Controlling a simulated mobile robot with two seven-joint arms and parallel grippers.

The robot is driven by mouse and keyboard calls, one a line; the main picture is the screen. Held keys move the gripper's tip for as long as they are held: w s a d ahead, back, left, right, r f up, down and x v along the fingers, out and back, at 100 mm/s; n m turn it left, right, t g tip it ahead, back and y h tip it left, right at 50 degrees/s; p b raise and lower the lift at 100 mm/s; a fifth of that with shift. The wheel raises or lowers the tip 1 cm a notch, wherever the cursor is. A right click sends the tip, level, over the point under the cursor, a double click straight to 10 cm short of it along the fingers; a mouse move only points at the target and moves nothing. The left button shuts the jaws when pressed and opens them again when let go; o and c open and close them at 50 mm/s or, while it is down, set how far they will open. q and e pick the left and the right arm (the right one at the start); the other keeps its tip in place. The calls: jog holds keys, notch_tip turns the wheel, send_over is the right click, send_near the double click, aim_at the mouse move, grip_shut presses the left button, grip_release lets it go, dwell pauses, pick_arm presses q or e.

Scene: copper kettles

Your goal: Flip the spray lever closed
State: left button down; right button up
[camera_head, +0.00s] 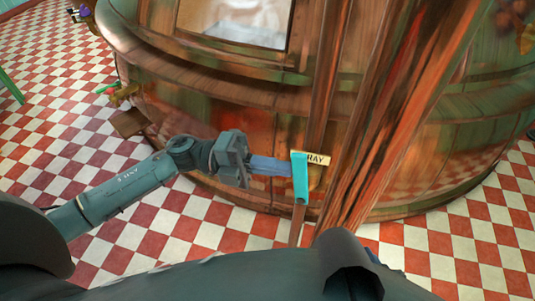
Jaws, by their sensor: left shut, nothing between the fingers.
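The spray lever (301,178) is a turquoise bar on the front of the copper kettle (226,131). It points up, close to vertical, above a brown pipe. A cream label (318,158) beside its top shows the letters "RAY", with the start covered by the lever. My left gripper (288,168) is shut and empty, with its bluish fingers pointing right. The fingertips are at the lever's left side; I cannot tell whether they touch it. My right gripper is not in view.
A small tap with a green handle (107,88) sticks out of the kettle's left side. A thick wooden-looking post (373,120) rises just right of the lever. The red and white checkered floor (40,130) is open at the left.

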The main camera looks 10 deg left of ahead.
pick_arm(q)
jog(key=shift+d+r+p, duration=0.35)
jog(key=shift+d+p, duration=0.15)
jog(key=shift+d, duration=0.15)
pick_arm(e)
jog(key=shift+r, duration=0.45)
pick_arm(q)
jog(key=shift+s, duration=0.1)
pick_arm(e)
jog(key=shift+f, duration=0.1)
